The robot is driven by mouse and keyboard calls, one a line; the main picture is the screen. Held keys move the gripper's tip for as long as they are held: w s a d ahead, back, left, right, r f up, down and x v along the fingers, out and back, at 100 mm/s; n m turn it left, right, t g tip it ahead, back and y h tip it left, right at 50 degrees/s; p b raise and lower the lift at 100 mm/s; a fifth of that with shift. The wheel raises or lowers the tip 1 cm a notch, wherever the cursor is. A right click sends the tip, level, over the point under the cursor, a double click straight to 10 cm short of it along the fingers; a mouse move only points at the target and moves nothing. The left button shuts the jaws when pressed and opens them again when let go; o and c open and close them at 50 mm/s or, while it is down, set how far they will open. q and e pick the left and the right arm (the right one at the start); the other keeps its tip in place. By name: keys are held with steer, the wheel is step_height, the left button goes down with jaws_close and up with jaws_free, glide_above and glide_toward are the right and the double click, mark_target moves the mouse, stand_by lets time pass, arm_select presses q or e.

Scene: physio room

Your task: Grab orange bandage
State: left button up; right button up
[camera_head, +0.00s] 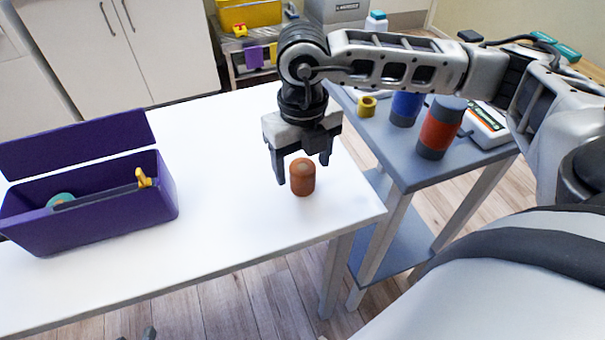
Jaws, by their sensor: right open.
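The orange bandage (303,179) is a short upright roll near the right end of the white table (225,150). My right gripper (304,172) points down over it from behind. Its jaws are apart, with one finger to the left of the bandage and the other behind its right side. I cannot tell whether either finger touches it.
A purple open box (115,215) with a raised lid stands at the table's left and holds a teal roll and a yellow item. A grey side table (405,165) carries a yellow roll (367,106), a blue cylinder (405,108) and a red cylinder (441,128). The table's middle is clear.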

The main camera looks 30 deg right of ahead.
step_height(320, 180, down, 2)
steer(key=shift+f, duration=0.1)
steer(key=c, duration=1.1)
steer(key=shift+o, duration=0.2)
